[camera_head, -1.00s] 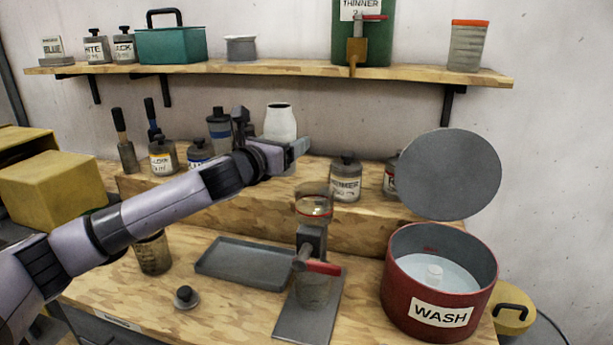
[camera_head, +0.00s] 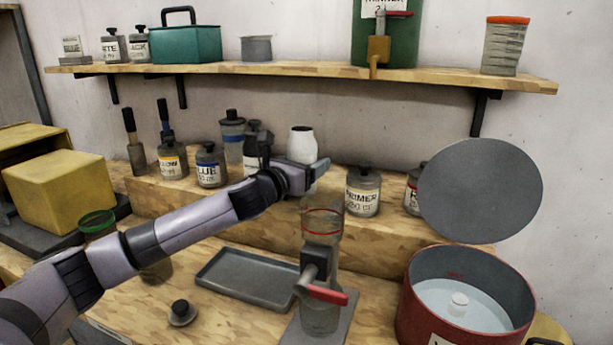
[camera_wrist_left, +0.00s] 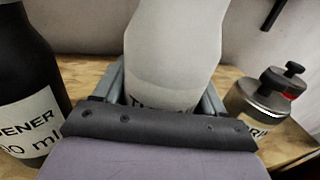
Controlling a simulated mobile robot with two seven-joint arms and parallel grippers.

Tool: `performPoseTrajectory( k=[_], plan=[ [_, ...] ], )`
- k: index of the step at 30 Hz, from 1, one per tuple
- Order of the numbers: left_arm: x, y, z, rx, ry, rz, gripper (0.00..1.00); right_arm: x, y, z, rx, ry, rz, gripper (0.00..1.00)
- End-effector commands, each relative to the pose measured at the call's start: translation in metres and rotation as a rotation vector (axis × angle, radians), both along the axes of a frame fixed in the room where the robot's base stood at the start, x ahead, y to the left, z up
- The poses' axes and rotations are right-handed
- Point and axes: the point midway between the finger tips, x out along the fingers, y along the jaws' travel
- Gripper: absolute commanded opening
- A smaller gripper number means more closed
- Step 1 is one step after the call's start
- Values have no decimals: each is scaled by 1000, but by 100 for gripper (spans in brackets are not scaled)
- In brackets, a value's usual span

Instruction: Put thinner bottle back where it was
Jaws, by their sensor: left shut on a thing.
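The thinner bottle, white with a pale neck, is upright in my left gripper; it shows in the head view (camera_head: 302,143) and close up in the left wrist view (camera_wrist_left: 175,45). My left gripper (camera_head: 308,172) is shut on it, with a finger on each side. Its label is mostly hidden behind the gripper. It is over the raised wooden step (camera_head: 285,226), between the dark hardener bottle (camera_wrist_left: 25,105) and the primer bottle (camera_head: 362,190). Whether its base touches the step is hidden. My right gripper is not in view.
Yellow (camera_head: 172,160) and blue (camera_head: 210,166) paint bottles stand left on the step. Below are a grey tray (camera_head: 248,279), a clamped cup stand with a red lever (camera_head: 327,294) and a red wash tub (camera_head: 466,320) with a raised round lid (camera_head: 480,190).

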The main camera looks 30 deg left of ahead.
Motion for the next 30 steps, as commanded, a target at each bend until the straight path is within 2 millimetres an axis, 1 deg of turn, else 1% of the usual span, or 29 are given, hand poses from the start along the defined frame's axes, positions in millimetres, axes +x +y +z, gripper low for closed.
performPoseTrajectory(
  k=[1, 4, 15, 16, 17, 18, 28, 30],
  plan=[
    [0, -1, -11, -3, 1, -2, 21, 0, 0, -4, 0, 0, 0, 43],
    [0, 0, -19, -2, -1, -1, 21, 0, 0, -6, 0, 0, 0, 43],
    [0, 0, -21, 0, -2, -1, 21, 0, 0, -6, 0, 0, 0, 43],
    [0, 0, -23, 1, 1, 0, 74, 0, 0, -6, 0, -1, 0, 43],
    [0, 0, -23, 1, 1, 0, 84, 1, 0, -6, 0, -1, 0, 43],
    [0, 0, -23, 1, 1, 0, 96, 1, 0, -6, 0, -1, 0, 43],
    [0, 0, -20, -1, 0, -1, 96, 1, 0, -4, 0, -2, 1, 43],
    [-2, 0, -21, 0, 1, -1, 96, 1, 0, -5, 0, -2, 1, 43]
  ],
)
